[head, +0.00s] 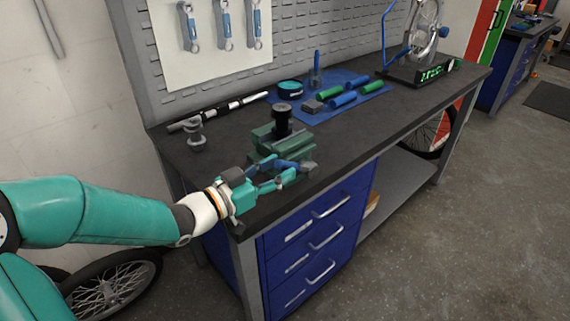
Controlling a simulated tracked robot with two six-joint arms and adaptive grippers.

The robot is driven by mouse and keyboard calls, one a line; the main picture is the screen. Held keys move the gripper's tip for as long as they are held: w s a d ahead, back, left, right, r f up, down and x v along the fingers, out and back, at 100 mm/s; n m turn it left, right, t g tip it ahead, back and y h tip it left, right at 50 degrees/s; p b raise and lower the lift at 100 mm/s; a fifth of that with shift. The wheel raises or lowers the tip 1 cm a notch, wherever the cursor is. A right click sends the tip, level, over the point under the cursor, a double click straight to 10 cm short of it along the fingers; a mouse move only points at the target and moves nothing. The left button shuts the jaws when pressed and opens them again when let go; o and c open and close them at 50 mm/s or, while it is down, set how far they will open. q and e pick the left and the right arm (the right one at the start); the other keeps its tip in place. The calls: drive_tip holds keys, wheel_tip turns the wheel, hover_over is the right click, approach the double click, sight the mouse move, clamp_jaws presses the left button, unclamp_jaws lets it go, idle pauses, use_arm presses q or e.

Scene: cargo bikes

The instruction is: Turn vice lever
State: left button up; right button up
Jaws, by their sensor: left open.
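The green bench vice (266,143) stands on the dark workbench (380,133) near its left front corner. A black cylindrical part (282,119) stands upright at the top of the vice. My left gripper (285,172) comes in from the left at the front of the vice. Its blue-tipped fingers are open and spread beside the vice's front. I cannot make out the vice lever; the fingers overlap that area, and I cannot tell whether they touch anything. My right gripper is not in view.
A blue mat (345,84) with green and blue cylinders lies behind the vice. A black-and-silver bar (218,113) lies at the left rear. Blue drawers (318,235) with handles are below the bench front. Wrenches (224,22) hang on the pegboard. Open floor lies at right.

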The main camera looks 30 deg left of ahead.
use_arm(q)
drive_tip(key=shift+x, duration=1.2)
clamp_jaws()
